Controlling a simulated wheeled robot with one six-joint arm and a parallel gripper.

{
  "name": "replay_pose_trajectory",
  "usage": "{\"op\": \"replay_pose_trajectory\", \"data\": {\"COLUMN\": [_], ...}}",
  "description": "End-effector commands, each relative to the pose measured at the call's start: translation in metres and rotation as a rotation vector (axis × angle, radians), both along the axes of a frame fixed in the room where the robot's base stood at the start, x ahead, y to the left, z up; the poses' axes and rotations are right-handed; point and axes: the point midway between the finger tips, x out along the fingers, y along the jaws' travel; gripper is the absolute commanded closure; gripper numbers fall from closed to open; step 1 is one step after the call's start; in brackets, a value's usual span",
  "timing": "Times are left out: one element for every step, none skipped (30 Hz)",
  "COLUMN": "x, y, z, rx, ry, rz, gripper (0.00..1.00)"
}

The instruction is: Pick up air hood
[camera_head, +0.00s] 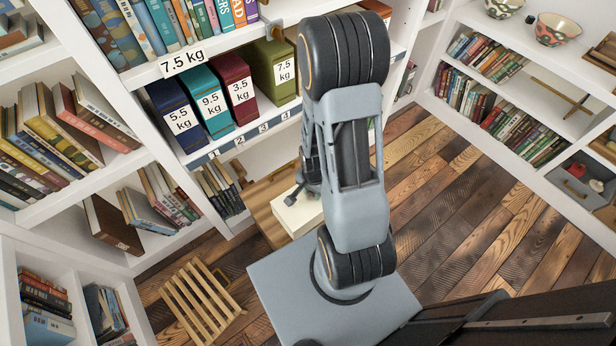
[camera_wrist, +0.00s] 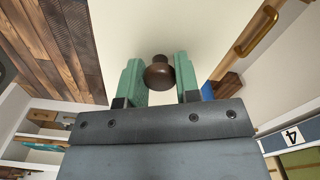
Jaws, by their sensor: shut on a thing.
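A cream, flat-faced thing with a dark brown round knob, which looks like the air hood (camera_head: 298,215), shows below my gripper in the head view. In the wrist view its pale face (camera_wrist: 150,25) fills the upper middle, and the knob (camera_wrist: 159,74) stands out from it. My gripper (camera_wrist: 158,82) has its two green fingers on either side of the knob, shut on it. In the head view my gripper (camera_head: 297,193) is partly hidden by my arm, which also covers part of the hood. I cannot tell whether the hood rests on something or hangs free.
A wooden unit (camera_head: 262,190) is close beside the hood. Labelled boxes, including a blue one (camera_head: 177,113) and an olive one (camera_head: 274,72), stand on a numbered shelf behind. A slatted wooden rack (camera_head: 202,300) is on the floor. Bookshelves stand left and right; plank floor (camera_head: 450,190) is open at right.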

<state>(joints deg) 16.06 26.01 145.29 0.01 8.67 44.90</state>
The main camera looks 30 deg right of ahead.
Motion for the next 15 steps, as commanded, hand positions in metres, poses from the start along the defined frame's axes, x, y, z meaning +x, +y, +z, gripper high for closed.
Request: {"op": "replay_pose_trajectory", "data": {"x": [-0.003, -0.004, -0.006, -0.008, -0.009, -0.011, -0.012, -0.014, -0.016, -0.017, -0.018, -0.02, -0.022, -0.024, -0.026], "y": [0.0, 0.0, 0.001, 0.001, 0.001, 0.001, 0.001, 0.002, 0.002, 0.002, 0.002, 0.003, 0.003, 0.003, 0.003], "z": [0.01, 0.011, 0.011, 0.012, 0.012, 0.013, 0.013, 0.013, 0.014, 0.014, 0.015, 0.015, 0.016, 0.016, 0.017], "rx": [0.002, 0.002, 0.002, 0.002, 0.002, 0.002, 0.002, 0.002, 0.001, 0.002, 0.001, 0.002, 0.001, 0.001, 0.001], "ry": [0.007, 0.005, 0.005, 0.007, 0.005, 0.007, 0.005, 0.007, 0.004, 0.005, 0.004, 0.005, 0.004, 0.004, 0.004], "rz": [0.0, 0.0, 0.0, 0.0, 0.0, 0.0, 0.0, 0.0, 0.0, 0.0, 0.0, 0.0, 0.0, -0.001, -0.001], "gripper": [1.0, 1.0, 1.0, 1.0, 1.0, 1.0, 1.0, 1.0, 1.0, 1.0, 1.0, 1.0, 1.0, 1.0, 1.0]}}
